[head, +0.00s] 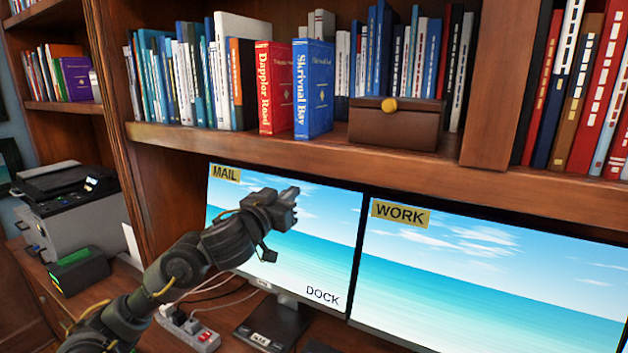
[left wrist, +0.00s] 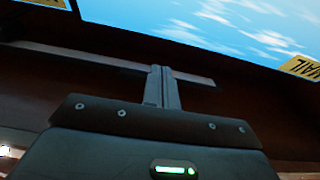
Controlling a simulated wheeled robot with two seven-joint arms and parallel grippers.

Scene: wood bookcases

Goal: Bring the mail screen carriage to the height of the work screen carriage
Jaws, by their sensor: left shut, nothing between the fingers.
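The mail screen (head: 310,235) stands below the bookshelf, with a yellow MAIL label at its upper left and DOCK at its lower right. The work screen (head: 490,275) stands just to its right, with a yellow WORK label. At the gap between them their top edges look close to level; I cannot tell any small difference. My left gripper (head: 290,196) is in front of the mail screen and hides part of it. In the left wrist view the left gripper (left wrist: 162,88) has its fingers together and empty. I cannot tell whether it touches anything. The carriages are not clearly visible. My right gripper is not in view.
A shelf (head: 400,168) with many books and a brown box (head: 395,128) runs above the screens. A printer (head: 75,205) stands at the left. A power strip (head: 190,333) with cables and the monitor stand (head: 275,325) are on the desk below.

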